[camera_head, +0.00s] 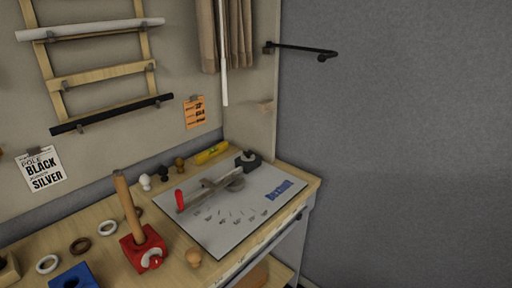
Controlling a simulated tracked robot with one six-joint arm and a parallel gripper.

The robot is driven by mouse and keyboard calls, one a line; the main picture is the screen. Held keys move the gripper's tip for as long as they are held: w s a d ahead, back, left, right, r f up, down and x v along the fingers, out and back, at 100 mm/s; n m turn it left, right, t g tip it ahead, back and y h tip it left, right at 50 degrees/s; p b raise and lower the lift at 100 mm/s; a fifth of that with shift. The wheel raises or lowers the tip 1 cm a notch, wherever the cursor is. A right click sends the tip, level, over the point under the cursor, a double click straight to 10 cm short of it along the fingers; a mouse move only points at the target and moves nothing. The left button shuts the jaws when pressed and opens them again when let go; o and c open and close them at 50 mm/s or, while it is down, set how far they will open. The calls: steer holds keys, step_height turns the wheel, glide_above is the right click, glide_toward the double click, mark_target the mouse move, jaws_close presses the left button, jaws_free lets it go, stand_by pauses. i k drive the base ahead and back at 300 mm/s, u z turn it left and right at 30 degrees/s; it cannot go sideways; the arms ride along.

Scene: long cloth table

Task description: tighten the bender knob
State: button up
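A grey metal tool, apparently the bender (222,184), lies on a light board (225,232) on the table. Its long arm slants down to the left, towards a red handle (180,200). A round grey part sits at its right end. A dark block with a rounded top (249,160) stands at the board's back edge. I cannot tell which part is the bender knob, or whether it is tight. My gripper is not in view.
A red block (134,254) holding a leaning wooden rod (126,200) stands left of the board. Several rings, small finials and a blue block (74,277) also lie here.

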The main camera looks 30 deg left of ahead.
mark_target(247, 153)
steer(key=i, duration=1.4)
steer(key=u, duration=3)
